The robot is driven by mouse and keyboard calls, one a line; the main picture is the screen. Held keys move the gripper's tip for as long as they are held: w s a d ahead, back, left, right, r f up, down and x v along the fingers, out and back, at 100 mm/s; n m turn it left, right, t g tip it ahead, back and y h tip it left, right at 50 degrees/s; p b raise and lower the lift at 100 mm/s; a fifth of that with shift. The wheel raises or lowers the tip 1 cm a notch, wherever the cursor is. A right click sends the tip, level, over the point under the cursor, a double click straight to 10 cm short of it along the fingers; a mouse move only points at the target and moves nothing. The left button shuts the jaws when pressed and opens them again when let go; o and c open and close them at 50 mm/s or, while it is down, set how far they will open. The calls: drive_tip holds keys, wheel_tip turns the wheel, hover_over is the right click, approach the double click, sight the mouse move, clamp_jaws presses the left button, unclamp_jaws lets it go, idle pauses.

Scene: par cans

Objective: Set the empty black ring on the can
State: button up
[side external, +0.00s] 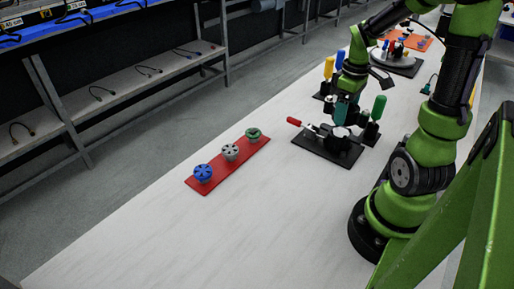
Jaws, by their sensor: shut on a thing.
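My gripper (343,118) points down over a black base plate (312,150) in the middle of the table. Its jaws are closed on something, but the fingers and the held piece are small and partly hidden. A dark piece beneath the jaws looks like the black ring, though its outline is unclear. A pale round top (340,132), which looks like the can, shows directly below the gripper on the plate. I cannot tell whether the held piece touches it. A bar with a red handle (294,121) sticks out to the left of the plate.
A red strip (212,184) at the left carries a blue (203,173), a grey (230,152) and a green round piece (254,134). A green upright handle (379,107) stands close right of my gripper; yellow and blue ones stand behind. The near table is clear.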

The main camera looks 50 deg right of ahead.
sight(341, 132)
drive_tip(key=shift+f, duration=2.25)
drive_tip(key=shift+f, duration=0.1)
drive_tip(key=o, duration=0.7)
drive_tip(key=shift+c, duration=0.2)
drive_tip(key=shift+o, duration=1.3)
wheel_tip(341, 132, up, 17)
